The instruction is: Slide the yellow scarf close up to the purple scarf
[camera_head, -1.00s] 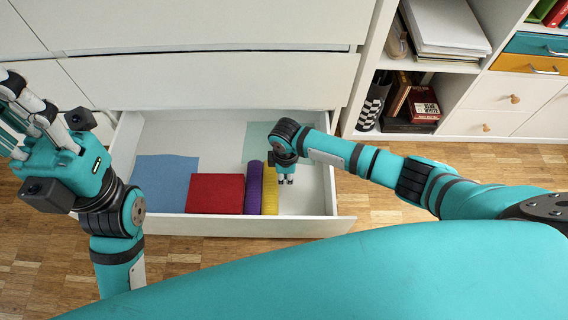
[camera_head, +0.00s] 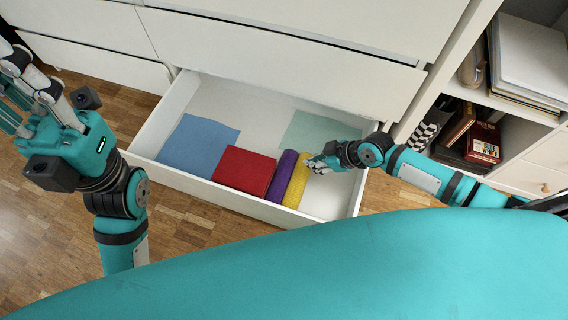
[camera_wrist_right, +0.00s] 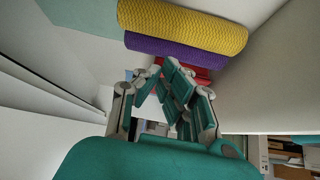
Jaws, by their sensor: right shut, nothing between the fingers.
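The rolled yellow scarf (camera_head: 297,187) lies in the open drawer, right of the rolled purple scarf (camera_head: 282,176). The two rolls lie parallel and look side by side, with no clear gap. In the right wrist view the yellow scarf (camera_wrist_right: 190,24) and purple scarf (camera_wrist_right: 172,50) also look close together. My right gripper (camera_head: 318,164) is shut and empty, at the yellow scarf's right side near its far end; whether it touches is unclear. Its fingers also show in the right wrist view (camera_wrist_right: 172,80). My left gripper (camera_head: 18,88) is outside the drawer, partly cut off, its opening unclear.
The drawer (camera_head: 213,182) also holds a red folded cloth (camera_head: 244,170) left of the purple scarf, a blue cloth (camera_head: 198,146) and a pale green cloth (camera_head: 315,131). Drawer floor right of the yellow scarf is bare. A shelf with books (camera_head: 483,142) stands right.

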